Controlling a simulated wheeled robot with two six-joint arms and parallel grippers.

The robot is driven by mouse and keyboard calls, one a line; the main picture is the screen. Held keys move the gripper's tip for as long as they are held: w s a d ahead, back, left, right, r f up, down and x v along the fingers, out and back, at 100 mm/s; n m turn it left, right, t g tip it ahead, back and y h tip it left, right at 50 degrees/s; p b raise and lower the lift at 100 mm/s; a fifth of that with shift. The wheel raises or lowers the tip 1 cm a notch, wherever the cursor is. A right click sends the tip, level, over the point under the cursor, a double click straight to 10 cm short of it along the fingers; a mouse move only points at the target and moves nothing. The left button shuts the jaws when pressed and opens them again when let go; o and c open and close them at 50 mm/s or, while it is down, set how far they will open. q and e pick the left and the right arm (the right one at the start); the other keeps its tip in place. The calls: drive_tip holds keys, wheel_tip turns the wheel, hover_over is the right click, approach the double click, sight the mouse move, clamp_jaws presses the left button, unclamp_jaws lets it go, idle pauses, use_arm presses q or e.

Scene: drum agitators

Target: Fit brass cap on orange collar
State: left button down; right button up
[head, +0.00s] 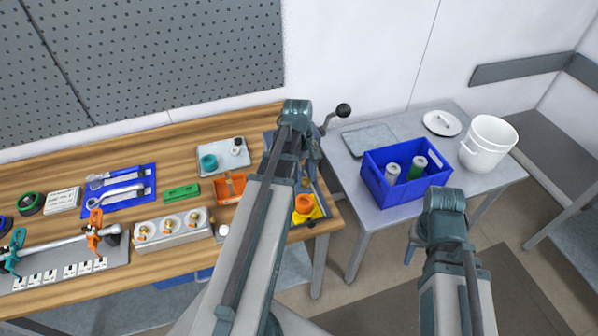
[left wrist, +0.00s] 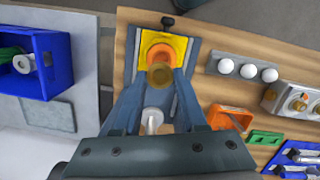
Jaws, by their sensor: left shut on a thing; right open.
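The orange collar (head: 304,202) stands on a yellow plate (head: 318,212) at the right end of the wooden bench. In the left wrist view the collar (left wrist: 159,51) shows above the fingertips. My left gripper (left wrist: 160,78) is shut on the brass cap (left wrist: 161,74). The cap overlaps the near edge of the collar in that view; whether they touch I cannot tell.
A blue crate (head: 397,203) with a grey and a green cylinder stands on the grey table (head: 350,150), near a white bucket (head: 488,145). An orange holder (head: 222,192), a green block (head: 181,193) and a three-dial box (head: 172,242) lie left of the collar.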

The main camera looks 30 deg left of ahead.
use_arm(q)
drive_tip(key=shift+s, duration=0.15)
drive_tip(key=shift+f+b, duration=0.7)
drive_tip(key=shift+b, duration=0.05)
wheel_tip(320, 180, down, 6)
drive_tip(key=b, duration=0.6)
drive_tip(key=shift+f, duration=0.1)
drive_tip(key=shift+f+b, duration=0.45)
drive_tip(key=shift+b, duration=0.15)
drive_tip(key=shift+f, duration=0.2)
idle(0.3)
drive_tip(key=shift+c, duration=1.9)
unclamp_jaws()
